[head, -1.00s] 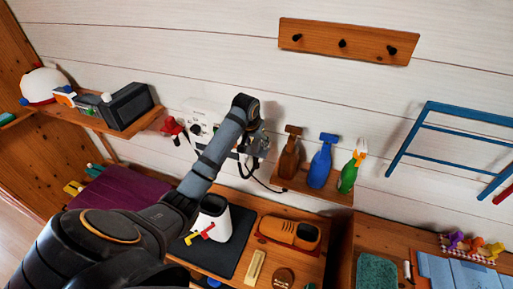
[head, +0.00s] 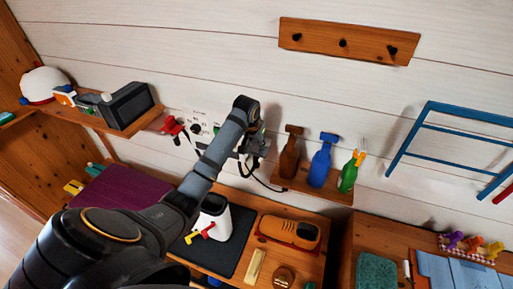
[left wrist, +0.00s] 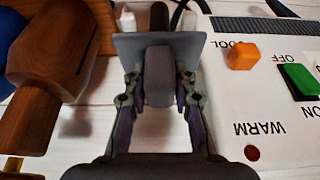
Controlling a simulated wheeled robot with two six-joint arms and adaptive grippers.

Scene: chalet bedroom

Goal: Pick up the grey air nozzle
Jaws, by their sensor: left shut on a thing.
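The grey air nozzle (left wrist: 158,75) is in the left wrist view, with a rounded body in front of a flat grey plate. My left gripper (left wrist: 158,100) is shut on it, one finger on each side of the body. In the head view, my left gripper (head: 248,145) is by the white wall, left of the brown spray bottle (head: 289,155). The nozzle is too small there to make out clearly. My right gripper is not in view.
A white panel (left wrist: 280,140) with an orange and a green switch is close on the right in the left wrist view. A blue bottle (head: 320,165) and a green bottle (head: 348,176) stand on the small shelf. An orange case (head: 288,232) lies below.

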